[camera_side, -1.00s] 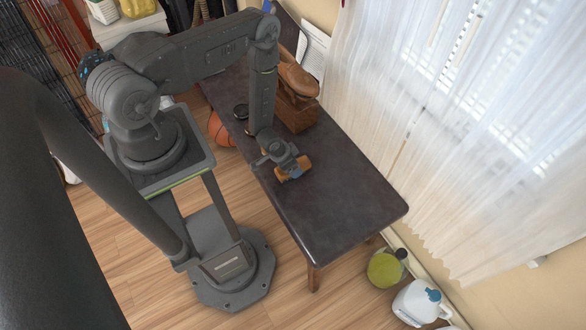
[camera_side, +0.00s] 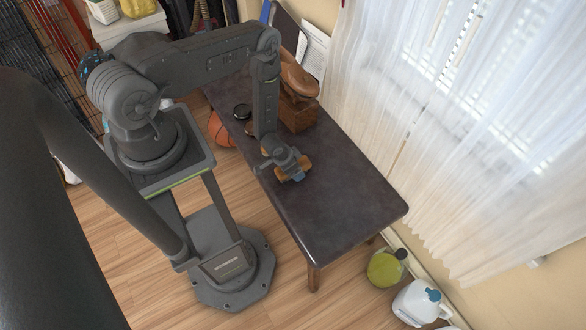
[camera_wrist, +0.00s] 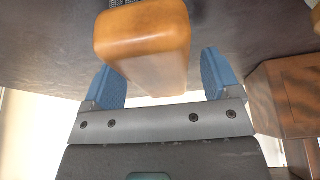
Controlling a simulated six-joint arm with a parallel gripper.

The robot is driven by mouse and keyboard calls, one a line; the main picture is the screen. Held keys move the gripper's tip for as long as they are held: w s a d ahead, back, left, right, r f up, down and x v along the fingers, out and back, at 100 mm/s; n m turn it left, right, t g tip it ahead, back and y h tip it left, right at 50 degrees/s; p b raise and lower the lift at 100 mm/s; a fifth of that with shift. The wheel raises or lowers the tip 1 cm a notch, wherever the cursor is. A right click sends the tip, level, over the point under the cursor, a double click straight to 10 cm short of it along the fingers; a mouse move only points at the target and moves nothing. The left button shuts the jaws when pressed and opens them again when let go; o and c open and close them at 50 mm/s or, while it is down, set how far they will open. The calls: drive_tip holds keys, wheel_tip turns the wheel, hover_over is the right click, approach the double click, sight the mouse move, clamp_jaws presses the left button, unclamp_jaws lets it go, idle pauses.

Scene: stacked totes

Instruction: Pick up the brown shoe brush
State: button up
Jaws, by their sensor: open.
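The brown shoe brush (camera_wrist: 142,38) lies on the dark table (camera_side: 335,205), with its smooth orange-brown wooden back toward the wrist camera. In the side view the brush (camera_side: 305,161) shows partly, beneath and beside my gripper (camera_side: 293,172). In the wrist view my gripper (camera_wrist: 167,80) is open, with one blue finger pad on each side of the brush. The brush fills much of the gap, but space shows beside it, more on the right. I cannot tell how far below the brush top the fingertips reach.
A brown wooden shoe-shine box (camera_side: 297,112) stands behind my gripper; its side shows at the right of the wrist view (camera_wrist: 290,95). The table's front right part is clear.

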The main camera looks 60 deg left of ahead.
drive_tip(key=shift+c, duration=0.5)
drive_tip(key=c, duration=1)
drive_tip(key=shift+o, duration=0.2)
wheel_tip(320, 180, up, 10)
drive_tip(key=shift+r, duration=0.2)
